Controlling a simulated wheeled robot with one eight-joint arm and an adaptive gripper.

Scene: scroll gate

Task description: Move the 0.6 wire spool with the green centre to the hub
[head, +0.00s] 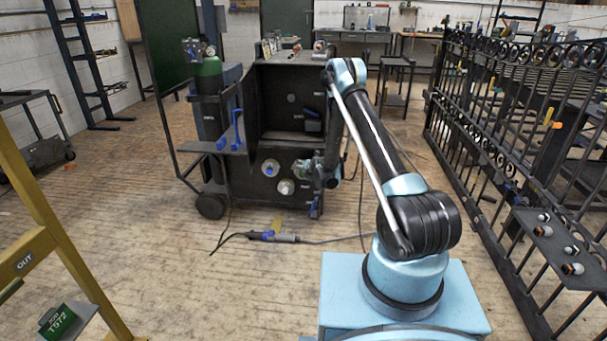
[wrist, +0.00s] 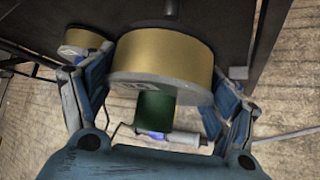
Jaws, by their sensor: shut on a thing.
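In the wrist view a gold wire spool (wrist: 166,58) with a grey flange sits between the fingers of my gripper (wrist: 165,95). The gripper is shut on it. A second, smaller-looking gold spool (wrist: 82,40) lies to the left. Round spool-like parts (head: 270,168) sit on the cabinet's lower front. I cannot tell which part is the hub.
A torch (head: 272,237) and its cable lie on the floor before the cabinet. A green gas cylinder (head: 208,80) stands at its left. A yellow frame (head: 52,235) is at the left and an iron gate (head: 510,130) at the right. The floor between is largely clear.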

